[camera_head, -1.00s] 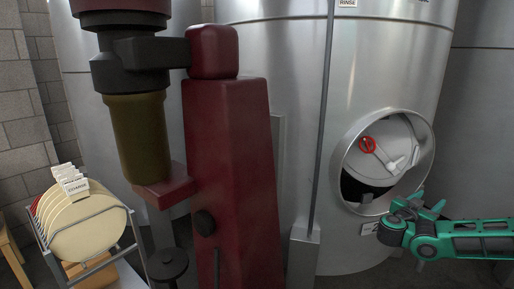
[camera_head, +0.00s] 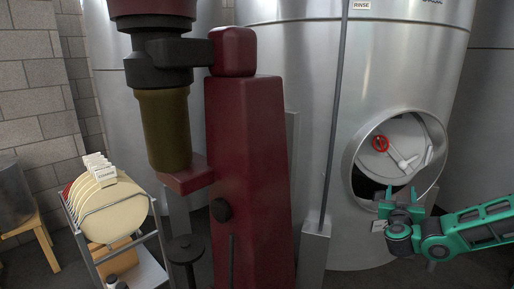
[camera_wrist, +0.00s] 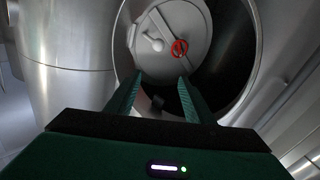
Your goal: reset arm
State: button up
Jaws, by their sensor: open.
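My gripper (camera_head: 402,197) is green and sits at the right in the head view, in front of the lower part of a round tank opening. In the wrist view its two fingers (camera_wrist: 159,98) are apart with nothing held between them. They point toward the opening. A round grey hatch door (camera_head: 392,147) with a red handwheel (camera_head: 380,143) stands inside the opening's rim. The door (camera_wrist: 172,40) and the red handwheel (camera_wrist: 180,47) also show beyond the fingertips in the wrist view. Dark space shows beside the door.
A large steel tank (camera_head: 300,100) carries the opening, with a vertical pipe (camera_head: 336,120) on its front. A dark red machine (camera_head: 246,180) stands left of it. A rack (camera_head: 135,205) of round cream discs (camera_head: 112,212) and a wooden stool (camera_head: 38,228) are at the left.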

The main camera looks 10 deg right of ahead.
jog(key=w+a+f+n+t+y, duration=0.1)
jog(key=w+a+f+n+y, duration=0.15)
jog(key=a+y, duration=0.2)
jog(key=w+a+f+n+y, duration=0.1)
jog(key=a+n+y, duration=0.25)
jog(key=a, duration=0.25)
jog(key=s+a+f+n+g+y, duration=0.3)
jog(key=s+a+f+g, duration=0.1)
jog(key=a, duration=0.3)
jog(key=s+a+r+m+g, duration=0.1)
jog(key=s+r+m+g, duration=0.2)
jog(key=s, duration=0.9)
jog(key=s+a+r+m+g, duration=0.1)
jog(key=s+r+m+g, duration=0.2)
jog(key=s, duration=1)
jog(key=s+r+m+g, duration=0.3)
jog(key=s+g, duration=0.2)
jog(key=s, duration=0.8)
jog(key=shift+a+r+m+g+y, duration=0.3)
jog(key=shift+a, duration=0.1)
jog(key=shift+w+f, duration=0.25)
jog(key=shift+w, duration=0.35)
